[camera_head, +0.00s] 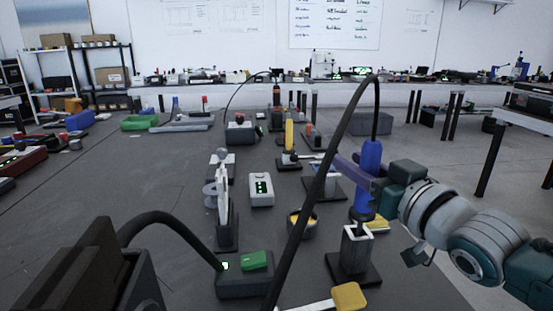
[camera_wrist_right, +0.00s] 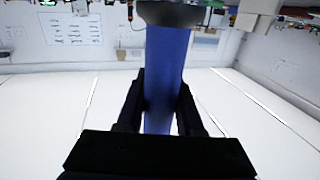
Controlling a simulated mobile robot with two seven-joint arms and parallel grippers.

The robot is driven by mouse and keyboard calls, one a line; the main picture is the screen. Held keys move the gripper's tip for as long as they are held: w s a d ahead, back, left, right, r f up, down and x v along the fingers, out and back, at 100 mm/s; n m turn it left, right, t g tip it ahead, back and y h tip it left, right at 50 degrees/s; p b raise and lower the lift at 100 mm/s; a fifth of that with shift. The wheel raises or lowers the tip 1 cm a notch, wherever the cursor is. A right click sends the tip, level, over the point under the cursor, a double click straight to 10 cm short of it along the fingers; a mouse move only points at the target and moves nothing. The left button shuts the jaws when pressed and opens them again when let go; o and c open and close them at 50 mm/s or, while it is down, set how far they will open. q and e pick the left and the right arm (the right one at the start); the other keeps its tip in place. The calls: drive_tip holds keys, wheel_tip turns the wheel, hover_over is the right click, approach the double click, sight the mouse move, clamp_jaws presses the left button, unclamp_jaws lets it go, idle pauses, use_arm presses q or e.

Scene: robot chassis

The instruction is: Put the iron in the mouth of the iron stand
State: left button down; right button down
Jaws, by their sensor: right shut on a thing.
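The iron (camera_head: 368,170) has a blue handle and a black cable arching from its top. My right gripper (camera_head: 362,183) is shut on the handle from the right and holds the iron nearly upright. The handle also shows between the black fingers in the right wrist view (camera_wrist_right: 165,85). The iron stand (camera_head: 355,254) is a grey square holder on a dark base, directly below the iron. The iron's thin lower end is at the stand's mouth; how deep it sits inside, I cannot tell. My left gripper is not recognisable in view.
A dark box with a green block (camera_head: 254,260) stands left of the stand. A white box with green lights (camera_head: 261,188) and a yellow-topped round container (camera_head: 302,223) are nearby. The black cable crosses in front. The left part of the table is mostly clear.

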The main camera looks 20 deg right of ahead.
use_arm(q)
drive_tip(key=shift+d+f+b, duration=0.1)
drive_tip(key=shift+f+b, duration=0.5)
drive_tip(key=shift+f, duration=0.1)
use_arm(e)
drive_tip(key=shift+f, duration=0.75)
use_arm(q)
drive_tip(key=shift+f+b, duration=0.7)
drive_tip(key=shift+b, duration=0.05)
use_arm(e)
drive_tip(key=shift+f, duration=0.85)
drive_tip(key=shift+c, duration=2.3)
unclamp_jaws()
drive_tip(key=shift+s, duration=0.1)
use_arm(q)
drive_tip(key=shift+r, duration=0.15)
drive_tip(key=shift+r+p, duration=0.85)
drive_tip(key=shift+p, duration=0.15)
use_arm(e)
drive_tip(key=s, duration=0.9)
drive_tip(key=shift+s+d, duration=0.15)
drive_tip(key=shift+s, duration=0.2)
